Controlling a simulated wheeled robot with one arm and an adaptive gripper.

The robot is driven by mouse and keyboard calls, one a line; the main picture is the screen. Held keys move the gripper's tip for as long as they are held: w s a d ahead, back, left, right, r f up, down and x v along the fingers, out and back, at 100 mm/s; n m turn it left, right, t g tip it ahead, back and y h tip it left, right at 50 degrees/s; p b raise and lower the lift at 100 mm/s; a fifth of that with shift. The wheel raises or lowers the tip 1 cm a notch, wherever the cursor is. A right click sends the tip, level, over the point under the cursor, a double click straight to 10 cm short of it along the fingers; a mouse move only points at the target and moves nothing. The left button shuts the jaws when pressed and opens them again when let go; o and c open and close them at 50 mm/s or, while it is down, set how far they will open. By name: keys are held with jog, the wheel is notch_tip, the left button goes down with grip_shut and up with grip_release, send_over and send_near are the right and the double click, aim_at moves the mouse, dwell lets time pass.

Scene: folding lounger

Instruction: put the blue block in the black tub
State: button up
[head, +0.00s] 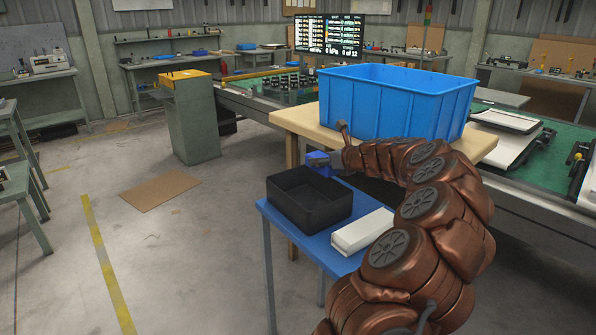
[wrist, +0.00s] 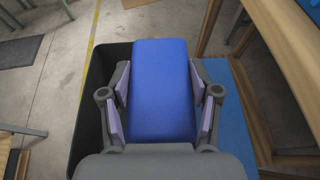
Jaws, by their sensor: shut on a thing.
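The blue block (wrist: 161,88) is held between the two fingers of my gripper (wrist: 160,95) in the wrist view. In the head view the blue block (head: 318,157) shows at the end of my arm, and my gripper (head: 326,160) is shut on it. The black tub (head: 308,198) stands on a small blue table, and the block is above its far right side in the picture. In the wrist view the tub's dark wall (wrist: 90,110) shows left of and beneath the block. The tub's visible inside looks empty; part of it is hidden in the wrist view.
The blue table (head: 325,252) also bears a white box (head: 362,231) right of the tub. A large blue crate (head: 395,105) stands on a wooden table (head: 300,122) behind. A cardboard sheet (head: 160,190) lies on the open floor at left.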

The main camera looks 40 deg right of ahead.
jog(key=w+a+f, duration=0.3)
jog(key=w+f, duration=0.1)
jog(key=w, duration=0.4)
jog(key=shift+a+f+b, duration=0.15)
jog(key=shift+b, duration=0.2)
jog(key=shift+w+f, duration=0.1)
jog(key=shift+f, duration=0.05)
jog(key=o, duration=1.1)
jog(key=shift+c, duration=0.2)
jog(key=v, duration=1.2)
